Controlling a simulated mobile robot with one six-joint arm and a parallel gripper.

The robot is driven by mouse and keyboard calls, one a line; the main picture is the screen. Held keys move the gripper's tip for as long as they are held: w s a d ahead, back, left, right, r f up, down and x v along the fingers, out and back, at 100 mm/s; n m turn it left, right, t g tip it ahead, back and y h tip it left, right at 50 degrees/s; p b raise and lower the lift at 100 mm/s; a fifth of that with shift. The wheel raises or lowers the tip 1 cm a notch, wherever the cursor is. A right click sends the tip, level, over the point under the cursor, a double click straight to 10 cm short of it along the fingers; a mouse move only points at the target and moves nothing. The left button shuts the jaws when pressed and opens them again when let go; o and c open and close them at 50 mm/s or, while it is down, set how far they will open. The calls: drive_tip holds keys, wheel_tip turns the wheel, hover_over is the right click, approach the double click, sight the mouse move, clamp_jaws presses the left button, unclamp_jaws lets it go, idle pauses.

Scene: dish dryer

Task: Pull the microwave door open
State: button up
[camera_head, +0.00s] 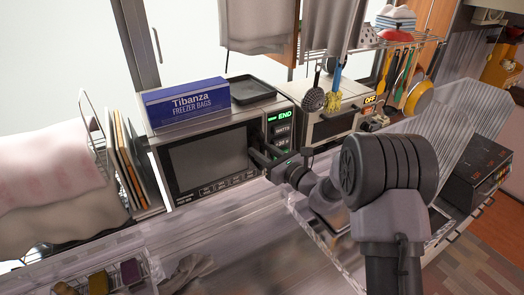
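The microwave (162,140) stands on the counter left of centre, facing me. Its dark-windowed door (208,155) looks shut or nearly so, and its control panel reads END in green. My arm reaches in from the lower right. My gripper (264,157) is at the right edge of the door, beside the control panel, where a handle would be. The gripper and the arm cover that edge, so I cannot see the handle clearly, nor whether the fingers touch it or are closed.
A blue freezer bag box (188,98) and a black tray (248,91) lie on top of the microwave. A rack with upright boards (128,160) stands close at its left. A toaster oven (328,125) stands to the right, with utensils hanging above. The counter before the door looks clear.

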clamp_jaws()
idle(1.4)
